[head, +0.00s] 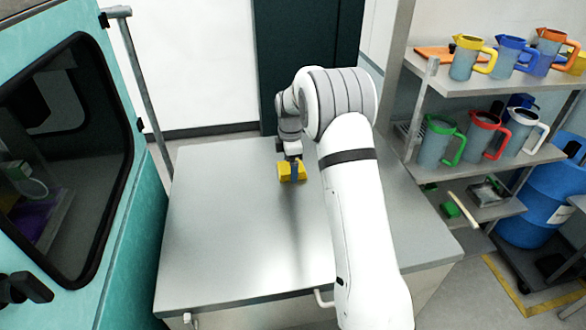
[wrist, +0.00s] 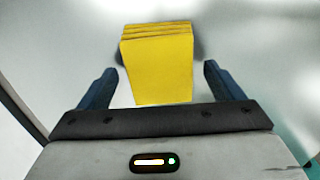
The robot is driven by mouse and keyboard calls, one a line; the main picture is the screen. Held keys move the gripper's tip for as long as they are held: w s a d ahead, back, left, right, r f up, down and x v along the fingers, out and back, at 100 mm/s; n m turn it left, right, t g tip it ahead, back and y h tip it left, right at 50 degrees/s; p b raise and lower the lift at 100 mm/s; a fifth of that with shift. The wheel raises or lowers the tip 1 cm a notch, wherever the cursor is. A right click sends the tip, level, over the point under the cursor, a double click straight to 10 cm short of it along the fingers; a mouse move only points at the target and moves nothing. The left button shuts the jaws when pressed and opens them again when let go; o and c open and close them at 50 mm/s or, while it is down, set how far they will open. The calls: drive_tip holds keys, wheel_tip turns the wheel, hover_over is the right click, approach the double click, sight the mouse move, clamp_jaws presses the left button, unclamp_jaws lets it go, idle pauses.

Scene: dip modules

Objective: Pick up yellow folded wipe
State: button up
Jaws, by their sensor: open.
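The yellow folded wipe (head: 285,172) is a small block on the grey metal table, below my gripper in the head view. In the wrist view the wipe (wrist: 158,68) shows stacked fold edges at its far side and a flat yellow face toward me. My gripper (wrist: 160,85) is open, with one dark blue finger to the left of the wipe and one to the right. Gaps show between each finger and the wipe. In the head view my gripper (head: 294,170) is at the wipe, and part of the wipe is hidden behind it.
The rest of the table top (head: 220,240) is bare. A teal cabinet (head: 130,190) with a dark window stands at the left. A shelf rack (head: 450,88) with coloured jugs stands at the right, near a blue drum (head: 545,200).

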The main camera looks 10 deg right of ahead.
drive_tip(key=shift+c, duration=0.5)
drive_tip(key=c, duration=1)
drive_tip(key=shift+o, duration=0.2)
wheel_tip(320, 180, up, 10)
drive_tip(key=b, duration=0.2)
drive_tip(key=o, duration=0.4)
drive_tip(key=c, duration=0.3)
